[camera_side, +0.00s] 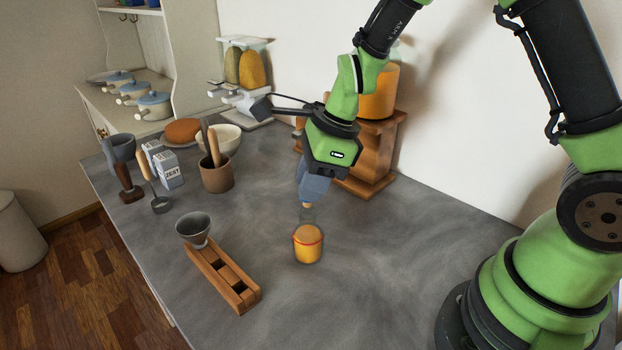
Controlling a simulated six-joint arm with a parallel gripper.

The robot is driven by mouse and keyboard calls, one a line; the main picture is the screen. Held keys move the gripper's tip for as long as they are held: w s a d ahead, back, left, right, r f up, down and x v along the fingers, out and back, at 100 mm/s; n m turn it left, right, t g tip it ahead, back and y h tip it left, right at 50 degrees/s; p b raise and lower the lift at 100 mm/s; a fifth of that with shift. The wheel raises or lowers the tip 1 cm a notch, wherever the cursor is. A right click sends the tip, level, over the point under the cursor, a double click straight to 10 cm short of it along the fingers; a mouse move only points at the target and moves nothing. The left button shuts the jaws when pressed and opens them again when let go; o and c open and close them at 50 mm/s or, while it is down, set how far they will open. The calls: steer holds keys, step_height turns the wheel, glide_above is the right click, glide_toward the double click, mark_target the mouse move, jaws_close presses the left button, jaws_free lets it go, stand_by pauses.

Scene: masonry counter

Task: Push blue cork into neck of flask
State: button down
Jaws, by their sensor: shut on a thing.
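The flask (308,246) stands upright on the grey counter, with orange contents and a red ring around its body. Its clear neck (307,215) points up. My gripper (309,198) is directly above the flask, pointing down. It is shut on a small cork (307,206), which looks tan rather than blue here. The cork's lower end is at or just above the mouth of the neck; I cannot tell whether it has entered. The jaws hide the cork's upper part.
A wooden rack (222,274) holding a grey funnel (193,228) lies left of the flask. A wooden stand (376,170) is close behind my gripper. The counter's front is clear.

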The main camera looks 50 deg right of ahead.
steer(key=shift+f, duration=1.4)
steer(key=c, duration=0.8)
jaws_free()
steer(key=shift+c, duration=0.2)
steer(key=shift+r, duration=0.1)
steer(key=v, duration=0.9)
steer(key=shift+d+r, duration=0.15)
steer(key=shift+r, duration=0.2)
steer(key=shift+s, duration=0.15)
